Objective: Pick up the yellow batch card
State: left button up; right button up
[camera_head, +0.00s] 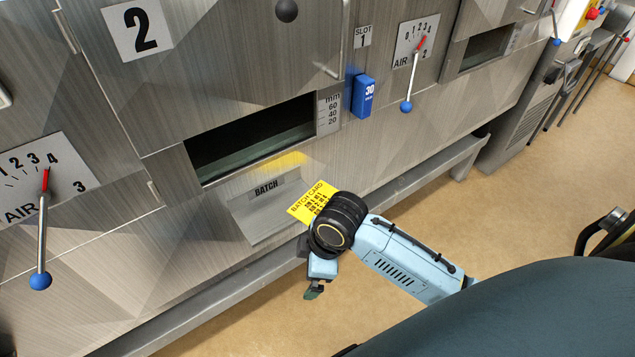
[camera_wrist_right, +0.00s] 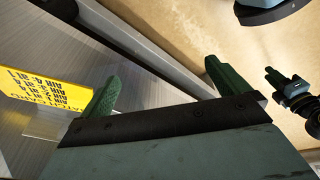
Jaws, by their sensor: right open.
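The yellow batch card (camera_head: 311,196) with black print is at the right end of the grey BATCH holder (camera_head: 252,212), below the dark opening of dryer 2. My right wrist covers its lower right corner in the head view. In the right wrist view the card (camera_wrist_right: 45,88) lies at the left, outside the fingers. My right gripper (camera_head: 313,290) points down in front of the holder. Its green fingers (camera_wrist_right: 160,85) are wide apart with nothing between them. What looks like my left gripper (camera_wrist_right: 275,78) shows small at the right edge of that view; its jaws are unclear.
A grey rail (camera_head: 400,185) runs along the machine's foot. A blue block marked 30 (camera_head: 363,96) sits under SLOT 1. Air levers with blue knobs stand at left (camera_head: 40,281) and right (camera_head: 406,106). The tan floor (camera_head: 540,185) in front is open.

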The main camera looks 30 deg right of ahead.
notch_tip(320, 180, up, 6)
jog(key=w+n+p, duration=0.1)
jog(key=n, duration=0.1)
jog(key=w+d+r+n+g+h, duration=0.2)
jog(key=w+d+r+n, duration=0.65)
jog(key=w+d, duration=0.3)
jog(key=b, duration=0.1)
send_over(318, 203)
jog(key=d, duration=0.1)
notch_tip(318, 203, down, 7)
jog(key=shift+s+d+r, duration=0.1)
jog(key=shift+r, duration=0.05)
jog(key=f, duration=0.2)
jog(key=a+f, duration=0.1)
jog(key=f, duration=0.1)
jog(key=shift+a+b, duration=0.15)
jog(key=shift+b, duration=0.2)
jog(key=shift+f, duration=0.65)
pick_arm(q)
jog(key=s+a+f+g, duration=0.1)
jog(key=s+a+f, duration=0.1)
jog(key=s+f, duration=1.3)
jog(key=shift+s+f, duration=0.3)
jog(key=shift+s, duration=0.65)
pick_arm(e)
jog(key=shift+c, duration=0.4)
jog(key=c, duration=0.9)
